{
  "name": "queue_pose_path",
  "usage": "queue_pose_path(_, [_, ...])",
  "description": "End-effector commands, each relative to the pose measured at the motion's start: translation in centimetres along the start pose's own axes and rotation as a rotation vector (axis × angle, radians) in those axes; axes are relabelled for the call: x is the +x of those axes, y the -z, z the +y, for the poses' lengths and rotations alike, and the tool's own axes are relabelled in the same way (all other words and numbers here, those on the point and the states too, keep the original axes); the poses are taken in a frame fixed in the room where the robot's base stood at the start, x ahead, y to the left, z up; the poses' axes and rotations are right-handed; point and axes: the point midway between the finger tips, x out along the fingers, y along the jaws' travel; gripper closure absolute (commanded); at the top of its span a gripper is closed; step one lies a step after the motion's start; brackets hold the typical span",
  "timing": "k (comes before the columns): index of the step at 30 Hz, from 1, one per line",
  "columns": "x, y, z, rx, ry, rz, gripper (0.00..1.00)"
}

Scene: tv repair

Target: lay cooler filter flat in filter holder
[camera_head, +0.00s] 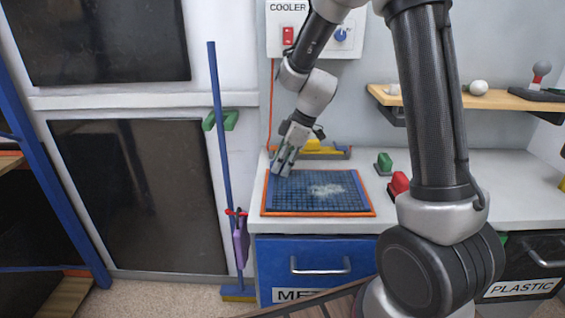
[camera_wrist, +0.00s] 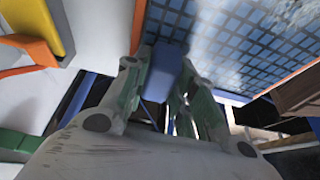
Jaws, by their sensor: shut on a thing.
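The cooler filter (camera_head: 318,192) is a blue grid panel with a pale dusty patch, on the white counter in the head view. It appears to lie about flat within the orange frame of the filter holder (camera_head: 318,214); I cannot tell whether it is fully seated. My gripper (camera_head: 282,166) points down at the filter's back left corner. In the wrist view, my gripper (camera_wrist: 162,85) is shut on the filter's blue edge piece, with the blue grid (camera_wrist: 225,35) beyond. The fingers hide part of that edge.
A yellow and grey item (camera_head: 318,149) sits behind the filter. Green (camera_head: 384,163) and red (camera_head: 398,184) items stand to its right. The cooler box (camera_head: 318,30) hangs on the wall above. A blue pole (camera_head: 220,130) stands left of the counter.

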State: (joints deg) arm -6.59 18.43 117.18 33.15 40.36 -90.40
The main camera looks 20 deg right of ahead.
Motion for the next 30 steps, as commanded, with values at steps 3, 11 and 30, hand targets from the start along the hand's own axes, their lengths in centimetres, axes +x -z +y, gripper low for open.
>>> queue_pose_path(3, [0.2,-0.1,0.0,0.0,0.0,0.0,1.0])
queue_pose_path(11, [0.2,-0.1,0.0,0.0,0.0,0.0,0.48])
queue_pose_path(30, [-7.5,-0.1,0.1,-0.001,-0.006,0.001,0.48])
